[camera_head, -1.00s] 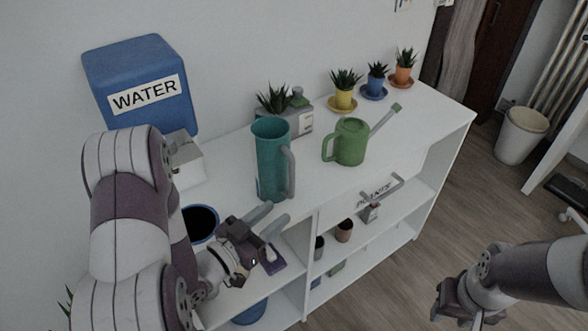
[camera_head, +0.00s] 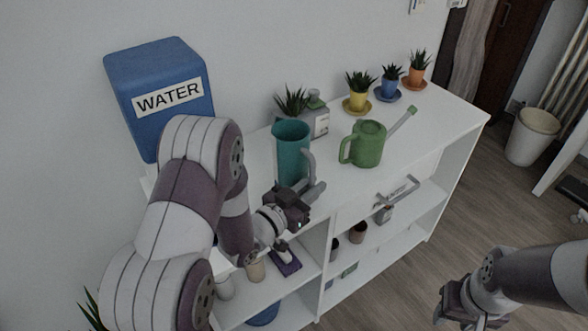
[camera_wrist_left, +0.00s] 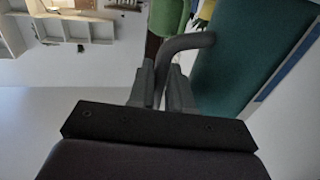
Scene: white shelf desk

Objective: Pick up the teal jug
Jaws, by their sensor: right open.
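The teal jug (camera_head: 291,152) stands upright on the white shelf top, its grey handle towards the right. My left gripper (camera_head: 311,190) is at the lower part of the handle. In the left wrist view the jug (camera_wrist_left: 250,55) fills the upper right, and its handle (camera_wrist_left: 190,42) runs down between the two fingers (camera_wrist_left: 162,88). I cannot tell whether the fingers press on the handle. The gripper partly hides the jug's lower right side. My right gripper (camera_head: 445,308) is open and empty, low at the right, away from the shelf.
A green watering can (camera_head: 366,145) stands just right of the jug. A potted plant and a grey-green bottle (camera_head: 318,115) are behind it. A blue WATER container (camera_head: 160,90) is at the left. Small potted plants (camera_head: 358,92) line the back right. The front right top is clear.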

